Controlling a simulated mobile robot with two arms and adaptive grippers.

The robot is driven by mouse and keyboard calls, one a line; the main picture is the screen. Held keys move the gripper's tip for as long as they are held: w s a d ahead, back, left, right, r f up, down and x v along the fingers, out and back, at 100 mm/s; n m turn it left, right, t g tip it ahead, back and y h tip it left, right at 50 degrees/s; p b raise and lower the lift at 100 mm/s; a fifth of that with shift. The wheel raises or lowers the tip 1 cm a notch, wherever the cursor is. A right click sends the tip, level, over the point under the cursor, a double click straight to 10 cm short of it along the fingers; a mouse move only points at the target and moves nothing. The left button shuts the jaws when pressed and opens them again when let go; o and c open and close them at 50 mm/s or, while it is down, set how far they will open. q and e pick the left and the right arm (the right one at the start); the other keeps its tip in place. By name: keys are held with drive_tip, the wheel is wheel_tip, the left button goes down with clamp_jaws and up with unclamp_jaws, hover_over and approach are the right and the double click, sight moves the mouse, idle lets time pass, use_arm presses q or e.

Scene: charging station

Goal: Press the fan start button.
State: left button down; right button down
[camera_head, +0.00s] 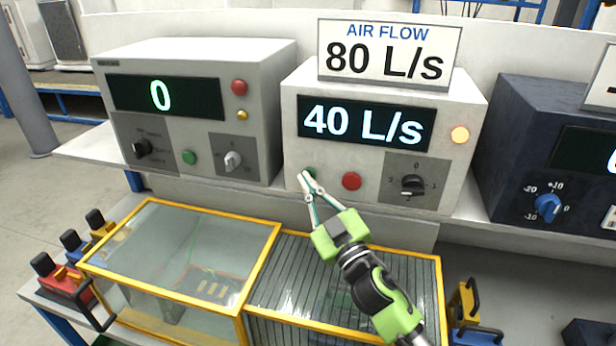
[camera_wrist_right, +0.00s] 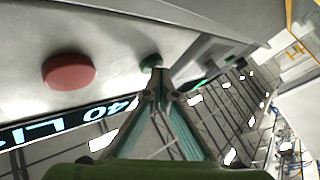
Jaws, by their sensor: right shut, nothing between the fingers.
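The fan control box (camera_head: 330,157) stands on the shelf in the middle, under a white sign (camera_head: 388,54) reading "AIR FLOW 80 L/s". Its display (camera_head: 364,124) reads "40 L/s". Its green button (camera_head: 309,174) is at the lower left of the front, partly covered by my right gripper (camera_head: 305,178). The gripper is shut and empty, its tips at the button. In the right wrist view the green button (camera_wrist_right: 151,62) is just beyond the fingertips (camera_wrist_right: 160,76); I cannot tell whether they touch. A red button (camera_head: 351,181) is to its right. My left gripper is not in view.
An amber lamp (camera_head: 460,135) glows beside the display, above a black dial (camera_head: 412,185). A grey box (camera_head: 262,110) reading "0" stands left, a dark blue box (camera_head: 520,130) right. Yellow-framed glass (camera_head: 190,250) and slatted (camera_head: 400,270) enclosures lie below.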

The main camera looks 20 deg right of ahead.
drive_tip(key=shift+s+a, duration=0.4)
drive_tip(key=shift+s, duration=0.3)
drive_tip(key=s+a, duration=0.1)
drive_tip(key=s, duration=0.1)
drive_tip(key=s+a, duration=0.1)
drive_tip(key=s, duration=0.1)
drive_tip(key=shift+a, duration=0.4)
idle(0.8)
